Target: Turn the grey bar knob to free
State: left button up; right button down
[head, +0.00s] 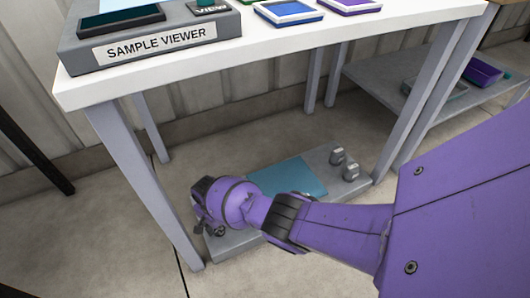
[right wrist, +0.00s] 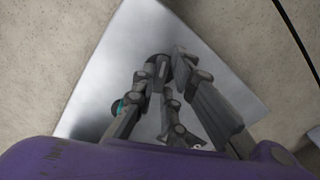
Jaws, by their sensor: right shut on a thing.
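A low grey panel (head: 235,243) lies on the floor under the table, with a blue-teal plate (head: 300,178) on its top. My right arm reaches down to the panel's left end, and my right gripper (head: 216,229) is low over it there. In the right wrist view the gripper's fingers (right wrist: 165,80) are closed in over the panel's bare metal top (right wrist: 125,55). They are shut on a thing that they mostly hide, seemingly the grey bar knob. Its pointing direction and any markings cannot be read. My left gripper is in neither view.
The tabletop above bears the sample viewer (head: 150,45) and coloured trays (head: 290,12). A lower shelf (head: 395,85) stands at right.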

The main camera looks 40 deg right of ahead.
jog(key=shift+w+a+r+n, duration=0.1)
jog(key=shift+w+n, duration=0.05)
jog(key=shift+n, duration=0.75)
jog(key=n, duration=0.2)
jog(key=shift+n, duration=0.4)
jog(key=n, duration=0.5)
jog(key=shift+n, duration=1.5)
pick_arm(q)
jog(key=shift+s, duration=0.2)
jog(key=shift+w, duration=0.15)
pick_arm(e)
jog(key=c, duration=1.8)
grip_release()
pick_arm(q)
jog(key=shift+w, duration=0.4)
